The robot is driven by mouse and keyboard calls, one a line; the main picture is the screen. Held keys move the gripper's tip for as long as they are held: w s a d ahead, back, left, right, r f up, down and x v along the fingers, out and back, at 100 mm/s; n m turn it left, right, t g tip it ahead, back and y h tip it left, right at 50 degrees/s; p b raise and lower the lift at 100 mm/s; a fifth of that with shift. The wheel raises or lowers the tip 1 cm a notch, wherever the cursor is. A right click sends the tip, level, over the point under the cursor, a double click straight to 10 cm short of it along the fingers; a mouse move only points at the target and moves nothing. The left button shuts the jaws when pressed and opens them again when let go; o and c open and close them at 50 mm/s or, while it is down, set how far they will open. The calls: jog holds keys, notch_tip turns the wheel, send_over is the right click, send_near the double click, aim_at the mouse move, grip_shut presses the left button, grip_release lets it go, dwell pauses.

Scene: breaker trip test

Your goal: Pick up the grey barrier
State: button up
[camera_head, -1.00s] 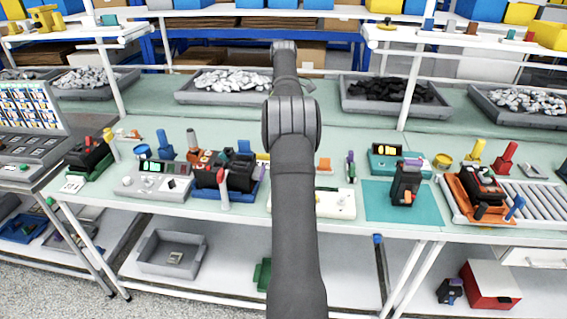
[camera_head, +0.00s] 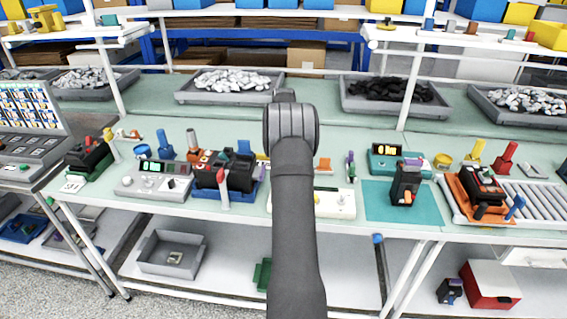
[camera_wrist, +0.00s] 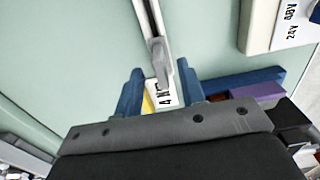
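My gripper (camera_wrist: 160,88) shows in the wrist view with two blue fingers spread apart. A narrow grey piece (camera_wrist: 158,60), which looks like the grey barrier, stands just beyond and between the fingertips. It lines up with a long pale rail (camera_wrist: 147,18). A white label with black characters (camera_wrist: 165,97) and a bit of yellow show between the fingers. I see no finger closed on the grey piece. In the head view my arm covers the gripper and the grey piece.
A blue and purple part (camera_wrist: 250,88) lies close right of the fingers in the wrist view. A labelled pale block (camera_wrist: 275,25) is at upper right. In the head view, a black device in a blue tray (camera_head: 258,190) and a cream panel (camera_head: 335,205) flank my arm.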

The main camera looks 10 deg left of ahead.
jog(key=shift+f, duration=1.4)
grip_shut()
jog(key=shift+r, duration=0.45)
jog(key=r, duration=0.3)
jog(key=shift+s+d+r, duration=0.1)
jog(key=shift+d+r, duration=0.15)
jog(key=shift+r, duration=0.1)
jog(key=s+d+r, duration=0.4)
jog(key=d+r, duration=0.2)
jog(key=d, duration=0.4)
jog(key=s+a+r, duration=0.3)
jog(key=a, duration=0.4)
jog(key=s+a+r, duration=0.2)
jog(key=s+a, duration=0.1)
jog(key=a, duration=0.5)
jog(key=s+a+r, duration=0.3)
jog(key=s+a, duration=0.1)
jog(key=a, duration=0.3)
jog(key=shift+a+r, duration=0.25)
jog(key=shift+r, duration=0.05)
